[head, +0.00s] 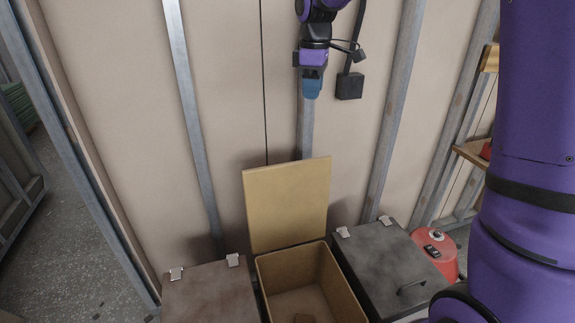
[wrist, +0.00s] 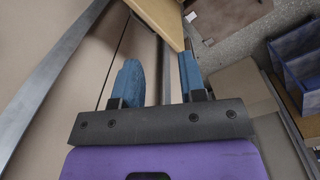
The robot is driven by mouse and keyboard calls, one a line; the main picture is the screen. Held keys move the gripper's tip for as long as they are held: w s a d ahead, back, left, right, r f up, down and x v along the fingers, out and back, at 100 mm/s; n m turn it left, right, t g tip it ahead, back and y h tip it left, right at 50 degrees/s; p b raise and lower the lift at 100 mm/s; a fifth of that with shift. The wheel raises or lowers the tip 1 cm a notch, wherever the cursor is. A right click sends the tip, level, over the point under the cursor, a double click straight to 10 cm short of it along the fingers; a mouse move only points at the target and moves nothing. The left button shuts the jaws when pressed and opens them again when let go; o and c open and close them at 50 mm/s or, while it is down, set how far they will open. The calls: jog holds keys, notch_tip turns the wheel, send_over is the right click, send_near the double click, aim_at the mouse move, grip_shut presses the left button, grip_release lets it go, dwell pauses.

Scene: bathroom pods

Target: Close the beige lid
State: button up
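The beige lid (head: 288,205) stands raised, nearly upright, at the back of the open beige box (head: 262,275) in the head view. Part of the lid also shows at the top of the wrist view (wrist: 160,15). My gripper (head: 312,92) is above the lid, close to the wall, pointing down. In the wrist view its two blue fingers (wrist: 161,80) are spread apart with nothing between them. The gripper looks apart from the lid.
A closed brown box (head: 212,292) stands left of the beige box and a closed dark grey box (head: 385,265) stands right. A red round object (head: 440,262) is farther right. The panelled wall with metal studs (head: 190,110) is right behind. Open floor (head: 80,260) shows at left.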

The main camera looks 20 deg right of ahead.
jog(key=w+a+f+n+g, duration=0.1)
jog(key=w+f+n, duration=0.2)
jog(key=w+f, duration=0.5)
jog(key=n+g, duration=0.2)
jog(key=n, duration=0.2)
send_near(288, 164)
jog(key=w+d+f, duration=0.2)
jog(key=w+f, duration=0.1)
jog(key=w, duration=0.2)
jog(key=x, duration=1)
jog(key=shift+a+f, duration=0.2)
jog(key=shift+f, duration=0.1)
grip_shut()
